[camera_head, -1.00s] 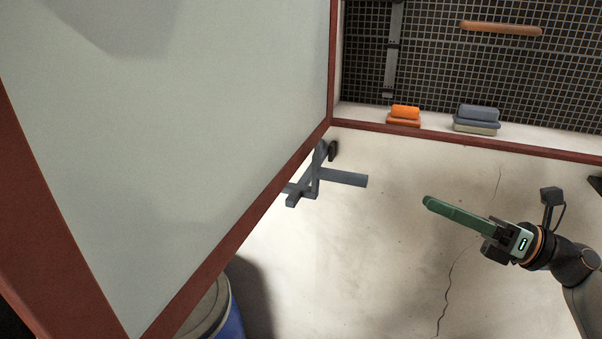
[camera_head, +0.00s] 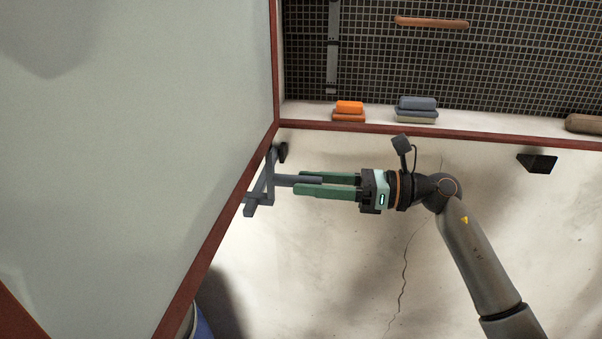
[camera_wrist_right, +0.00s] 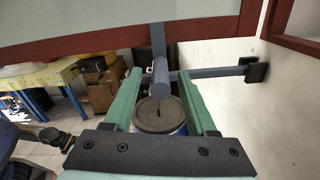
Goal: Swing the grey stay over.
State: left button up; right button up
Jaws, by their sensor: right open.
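The grey stay (camera_head: 257,195) sits at the edge of the big pale panel, on its red-brown frame. Its grey handle bar (camera_head: 285,180) sticks out to the right. In the right wrist view the handle's round end (camera_wrist_right: 160,76) points at the camera, and a grey arm (camera_wrist_right: 215,73) runs right to a dark bracket on the wall. My right gripper (camera_head: 299,186) is open, with its green fingers reaching left at the handle. In the wrist view the fingers stand either side of the handle's end; contact cannot be told. My left gripper is not in view.
The pale panel (camera_head: 120,130) fills the left of the head view. A ledge at the back carries an orange block (camera_head: 349,108) and a grey-blue block (camera_head: 416,104). A lidded blue drum (camera_wrist_right: 160,116) stands below. The pale wall right of the stay is mostly clear.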

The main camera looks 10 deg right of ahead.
jog(key=shift+x, duration=1.05)
grip_shut()
dwell(0.7)
